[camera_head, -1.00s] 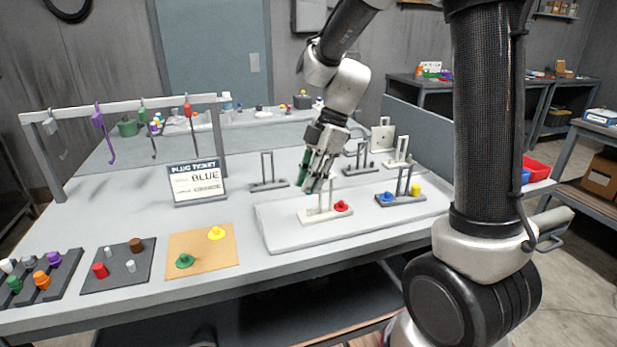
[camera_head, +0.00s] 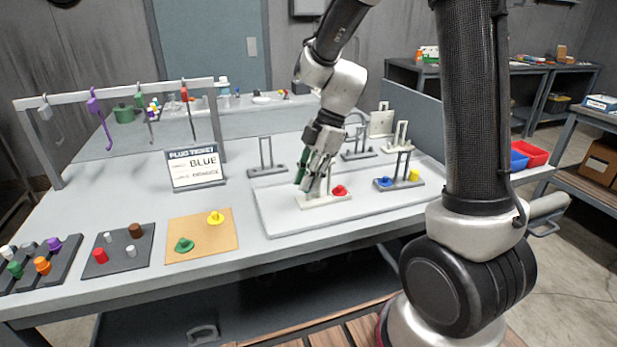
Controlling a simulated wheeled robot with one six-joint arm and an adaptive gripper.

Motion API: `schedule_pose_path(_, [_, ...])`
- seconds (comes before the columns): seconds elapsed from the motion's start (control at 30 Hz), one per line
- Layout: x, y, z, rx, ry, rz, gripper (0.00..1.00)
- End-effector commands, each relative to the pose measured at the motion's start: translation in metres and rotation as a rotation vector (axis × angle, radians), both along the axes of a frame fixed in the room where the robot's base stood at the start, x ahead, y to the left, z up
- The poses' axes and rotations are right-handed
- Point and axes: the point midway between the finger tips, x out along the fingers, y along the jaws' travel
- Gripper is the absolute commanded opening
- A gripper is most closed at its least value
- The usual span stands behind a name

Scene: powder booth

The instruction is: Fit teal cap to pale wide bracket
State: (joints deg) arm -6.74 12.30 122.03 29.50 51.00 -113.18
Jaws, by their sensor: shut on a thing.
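The pale wide bracket (camera_head: 330,202) stands on the pale board near the front of the bench. A red cap (camera_head: 340,190) sits on the right part of its base, and its upright is partly hidden behind my fingers. My gripper (camera_head: 307,186) points down over the left part of this bracket, with its fingertips close above or at the base; I cannot tell whether they touch. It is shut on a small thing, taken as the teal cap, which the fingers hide. No teal cap shows clearly elsewhere.
A dark bracket (camera_head: 402,184) with blue and yellow caps stands close to the right. More brackets stand behind. A tan mat (camera_head: 205,254) with green and yellow caps, a dark plate (camera_head: 118,262) with pegs, and a ticket sign (camera_head: 195,168) are to the left.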

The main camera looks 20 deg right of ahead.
Motion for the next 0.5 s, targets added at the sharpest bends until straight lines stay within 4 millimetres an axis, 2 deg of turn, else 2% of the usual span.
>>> schedule_pose_path(0.5, [0.0, 0.0, -0.014, 0.0, 0.001, 0.0, 0.1])
